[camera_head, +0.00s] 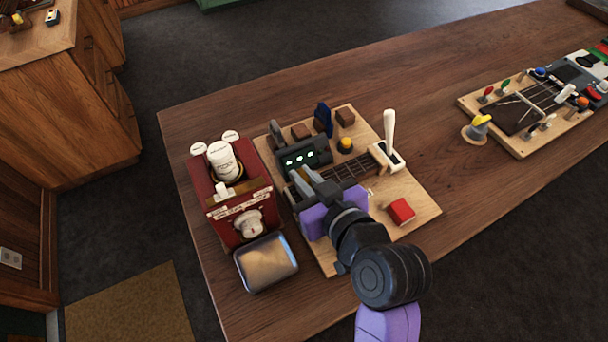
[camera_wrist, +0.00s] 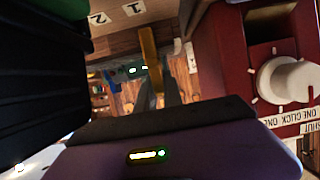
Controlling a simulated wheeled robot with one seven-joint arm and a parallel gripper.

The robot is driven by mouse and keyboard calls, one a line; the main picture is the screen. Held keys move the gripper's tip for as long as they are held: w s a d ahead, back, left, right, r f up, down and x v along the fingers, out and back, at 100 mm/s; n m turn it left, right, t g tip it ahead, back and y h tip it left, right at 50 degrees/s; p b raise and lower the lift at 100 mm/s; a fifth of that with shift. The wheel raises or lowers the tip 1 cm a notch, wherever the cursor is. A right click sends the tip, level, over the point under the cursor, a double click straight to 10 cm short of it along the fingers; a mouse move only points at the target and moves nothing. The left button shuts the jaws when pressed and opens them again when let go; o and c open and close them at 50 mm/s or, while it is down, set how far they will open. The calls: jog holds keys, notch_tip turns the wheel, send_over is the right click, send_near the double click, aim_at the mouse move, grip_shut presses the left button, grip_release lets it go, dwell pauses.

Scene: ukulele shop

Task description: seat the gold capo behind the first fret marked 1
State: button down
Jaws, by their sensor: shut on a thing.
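The gold capo (camera_wrist: 149,52) shows in the wrist view as an upright gold bar between the dark fingers of my gripper (camera_wrist: 158,95). My gripper is shut on it. White labels marked 1 (camera_wrist: 134,9) and 2 (camera_wrist: 98,18) show at the top of the wrist view, left of the capo. In the head view my gripper (camera_head: 302,180) is over the left end of the dark fretboard (camera_head: 350,170) on a light wooden board (camera_head: 420,197). There my gripper hides the capo and the near frets. I cannot tell whether the capo touches the neck.
A white lever (camera_head: 390,130) and red block (camera_head: 400,211) are on the board's right.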

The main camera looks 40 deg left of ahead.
jog(key=shift+f+b, duration=0.3)
jog(key=shift+f, duration=0.15)
jog(key=c, duration=1.8)
grip_release()
jog(key=shift+o, duration=0.2)
jog(key=shift+d+r, duration=0.1)
jog(key=p+v, duration=0.3)
jog(key=v, duration=0.7)
jog(key=shift+s+d+p, duration=0.2)
jog(key=shift+d+p, duration=0.15)
jog(key=shift+d, duration=0.05)
jog(key=shift+r, duration=0.1)
